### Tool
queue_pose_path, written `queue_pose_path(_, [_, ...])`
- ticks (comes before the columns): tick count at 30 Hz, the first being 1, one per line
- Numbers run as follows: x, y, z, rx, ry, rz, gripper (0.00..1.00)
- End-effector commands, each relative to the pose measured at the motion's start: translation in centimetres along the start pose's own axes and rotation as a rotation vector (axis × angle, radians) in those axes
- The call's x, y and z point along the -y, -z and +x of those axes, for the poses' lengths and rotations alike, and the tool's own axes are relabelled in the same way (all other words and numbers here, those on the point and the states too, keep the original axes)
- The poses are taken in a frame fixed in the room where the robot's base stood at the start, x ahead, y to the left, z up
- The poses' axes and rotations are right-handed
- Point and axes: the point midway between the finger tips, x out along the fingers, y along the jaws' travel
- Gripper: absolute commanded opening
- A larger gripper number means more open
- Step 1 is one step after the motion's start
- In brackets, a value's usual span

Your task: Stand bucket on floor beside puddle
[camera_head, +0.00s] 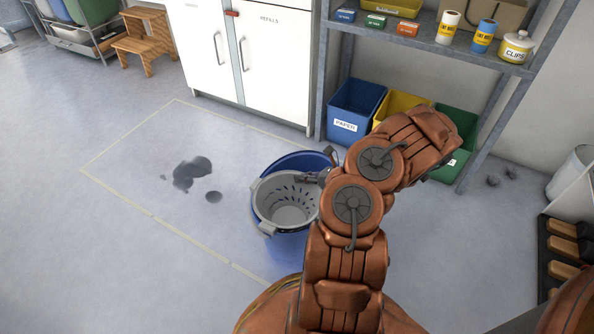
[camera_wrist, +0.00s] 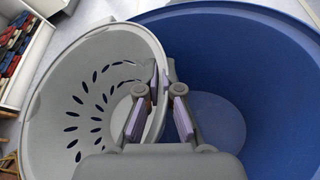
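A blue mop bucket (camera_head: 288,246) with a grey slotted wringer basket (camera_head: 284,212) is in front of my arm. In the wrist view the wringer (camera_wrist: 95,90) fills the left and the blue bucket (camera_wrist: 240,80) the right. My gripper (camera_head: 318,177) is at the bucket's far right side. Its fingers (camera_wrist: 160,105) are close together around a grey upright part at the wringer's wall, and appear shut on it. The bucket's underside is hidden, so I cannot tell whether it touches the floor. A dark puddle (camera_head: 192,172) lies left of the bucket, apart from it.
A pale tape outline (camera_head: 130,207) surrounds the puddle. White cabinets (camera_head: 243,60) stand behind. A shelf with paper (camera_head: 355,108), yellow and green bins is beyond my arm. A wooden step stool (camera_head: 147,40) is at back left. Floor left and front is clear.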

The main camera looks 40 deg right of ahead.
Motion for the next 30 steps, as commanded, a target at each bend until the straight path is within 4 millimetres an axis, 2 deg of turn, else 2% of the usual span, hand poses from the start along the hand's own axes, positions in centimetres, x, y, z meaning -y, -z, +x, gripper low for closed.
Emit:
queue_pose_path(6, [3.3, -1.4, 2.2, -0.001, -0.003, -0.004, 0.00])
queue_pose_path(12, [5.5, -2.7, 3.4, 0.003, -0.002, -0.003, 0.00])
queue_pose_path(23, [6.6, -3.4, 4.3, 0.002, -0.004, -0.001, 0.00])
queue_pose_path(30, [7.5, -0.8, 5.2, 0.003, -0.002, 0.003, 0.00])
